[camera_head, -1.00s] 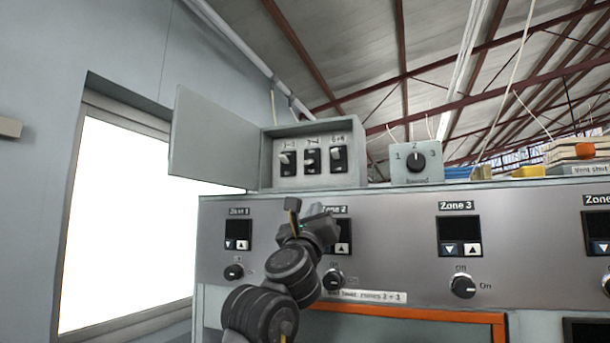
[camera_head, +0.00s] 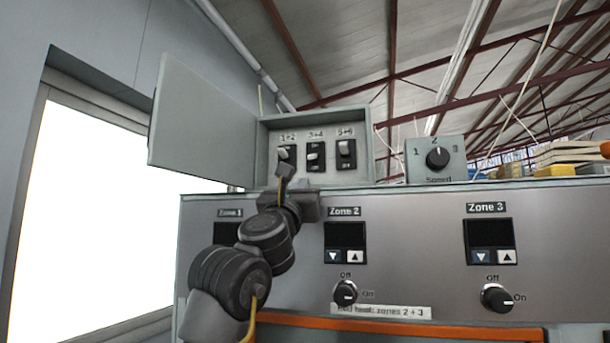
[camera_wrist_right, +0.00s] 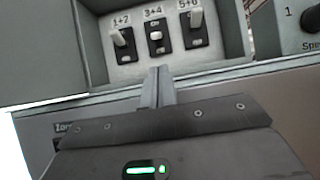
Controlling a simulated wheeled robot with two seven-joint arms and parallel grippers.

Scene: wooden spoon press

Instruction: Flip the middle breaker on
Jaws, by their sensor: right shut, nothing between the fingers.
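The middle breaker (camera_head: 316,157), labelled 3+4, is a black switch with a white toggle in an open grey box (camera_head: 368,150). Its toggle sits lower than the right breaker's. It also shows in the right wrist view (camera_wrist_right: 157,37), above the fingertips. My right gripper (camera_head: 285,169) is shut and empty. In the head view its tips overlap the lower part of the left breaker (camera_head: 288,152), labelled 1+2. In the right wrist view the shut fingers (camera_wrist_right: 158,75) point up below the middle breaker, apart from it in the picture. My left gripper is not in view.
The right breaker (camera_head: 346,154), labelled 5+6, has its toggle up. The box door (camera_head: 200,120) stands open to the left. A speed dial box (camera_head: 436,172) is to the right. Below is a panel with zone displays and knobs (camera_head: 346,292).

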